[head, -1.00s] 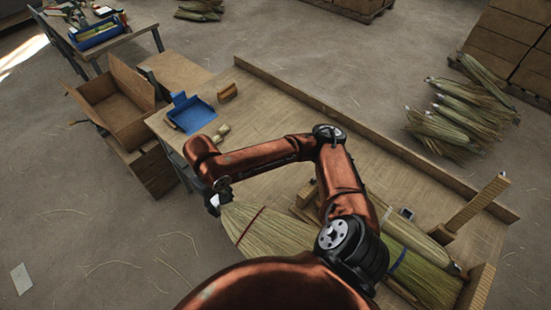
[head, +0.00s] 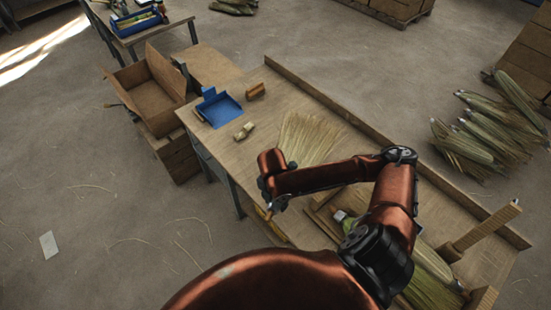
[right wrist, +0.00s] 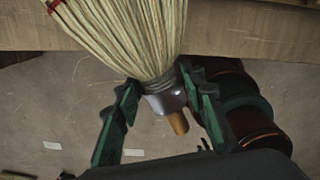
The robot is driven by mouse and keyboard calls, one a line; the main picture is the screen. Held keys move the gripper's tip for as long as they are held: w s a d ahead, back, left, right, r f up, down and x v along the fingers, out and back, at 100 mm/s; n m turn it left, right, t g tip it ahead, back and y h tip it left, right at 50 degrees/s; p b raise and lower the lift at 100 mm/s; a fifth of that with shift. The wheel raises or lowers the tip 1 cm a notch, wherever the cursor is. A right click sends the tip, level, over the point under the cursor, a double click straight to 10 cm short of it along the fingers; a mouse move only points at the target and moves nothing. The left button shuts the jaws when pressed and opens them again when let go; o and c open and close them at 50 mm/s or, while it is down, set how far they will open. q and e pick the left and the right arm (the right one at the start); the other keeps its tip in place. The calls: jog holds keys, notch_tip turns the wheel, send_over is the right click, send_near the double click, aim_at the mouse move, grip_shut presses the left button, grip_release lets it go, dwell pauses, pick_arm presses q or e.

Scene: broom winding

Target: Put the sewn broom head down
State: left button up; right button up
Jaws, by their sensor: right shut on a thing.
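The sewn broom head is a fan of straw bristles (head: 308,138), spread out over the wooden workbench (head: 375,145) beyond my right forearm. In the right wrist view its bristles (right wrist: 125,35) reach over the bench edge, with red stitching at upper left. My right gripper (right wrist: 165,97) is shut around its grey collar, and a wooden stub sticks out below. In the head view this gripper (head: 268,206) is small and mostly hidden by my arm. I cannot tell whether the bristles touch the bench top. My left gripper is not in view.
A wooden post (head: 484,226) and straw bundles (head: 432,292) are at the right.

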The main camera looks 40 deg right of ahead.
jog(key=f+n, duration=0.1)
jog(key=s+d+n, duration=0.1)
jog(key=shift+f+n, duration=0.3)
jog(key=shift+f, duration=0.1)
jog(key=shift+d+f+n, duration=0.1)
jog(key=shift+f+n, duration=0.05)
jog(key=shift+n, duration=0.25)
jog(key=shift+w+d+f, duration=0.1)
jog(key=shift+d+f, duration=0.05)
jog(key=w+d+f, duration=0.8)
jog(key=w, duration=0.1)
jog(key=shift+w+d+f, duration=0.25)
jog(key=shift+f, duration=0.15)
jog(key=shift+w+d+f, duration=0.1)
jog(key=shift+d+f, duration=0.05)
jog(key=shift+f, duration=0.05)
jog(key=shift+w+d+f, duration=0.1)
jog(key=shift+f, duration=0.8)
jog(key=shift+w+d+f, duration=0.1)
jog(key=shift+f, duration=0.8)
jog(key=o, duration=1.4)
jog(key=shift+s, duration=0.1)
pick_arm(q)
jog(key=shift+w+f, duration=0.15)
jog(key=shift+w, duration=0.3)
pick_arm(e)
jog(key=shift+o, duration=0.2)
